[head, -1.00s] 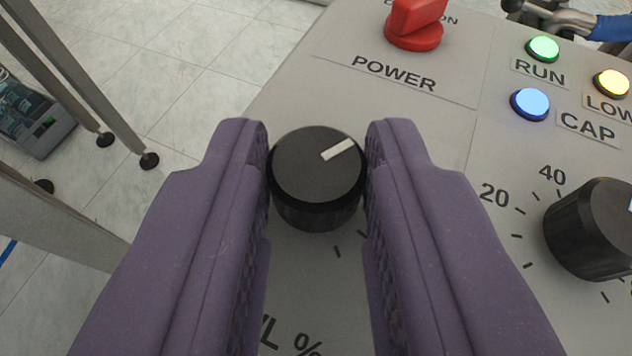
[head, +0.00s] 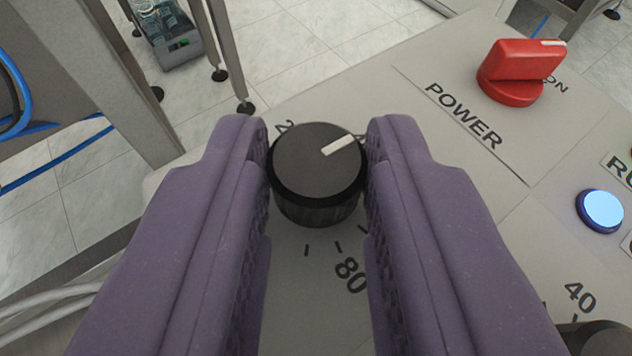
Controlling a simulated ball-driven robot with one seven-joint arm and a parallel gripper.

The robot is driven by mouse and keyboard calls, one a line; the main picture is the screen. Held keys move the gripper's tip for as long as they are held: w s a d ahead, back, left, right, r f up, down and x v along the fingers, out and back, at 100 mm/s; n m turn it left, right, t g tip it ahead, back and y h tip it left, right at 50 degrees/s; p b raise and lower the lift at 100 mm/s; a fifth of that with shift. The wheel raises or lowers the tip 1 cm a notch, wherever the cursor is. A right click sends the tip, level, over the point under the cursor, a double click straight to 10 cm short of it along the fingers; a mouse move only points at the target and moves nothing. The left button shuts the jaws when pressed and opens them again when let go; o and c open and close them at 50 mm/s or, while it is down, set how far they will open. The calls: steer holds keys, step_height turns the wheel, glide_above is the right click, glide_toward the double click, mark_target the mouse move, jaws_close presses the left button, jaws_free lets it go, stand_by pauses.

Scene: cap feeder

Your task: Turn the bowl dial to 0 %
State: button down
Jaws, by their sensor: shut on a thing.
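The bowl dial (head: 316,176) is a round black knob with a white pointer mark (head: 338,145) on top. The mark points up and to the right, towards the right finger. My gripper (head: 317,165) is shut on the dial, with one purple finger on each side. The number 80 (head: 351,277) shows on the panel below and right of the dial. A digit 2 shows just above left of it, and part of another figure shows by the right fingertip. The fingers hide the rest of the scale.
A red POWER switch (head: 520,72) stands at the upper right of the grey panel (head: 330,95). A lit blue button (head: 600,211) is at the right, and another black dial (head: 597,340) at the lower right corner. Metal legs stand beyond the panel at the left.

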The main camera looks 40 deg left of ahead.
steer(key=shift+d, duration=0.1)
stand_by(0.4)
steer(key=c, duration=0.9)
jaws_free()
steer(key=shift+o, duration=0.2)
steer(key=shift+r, duration=0.1)
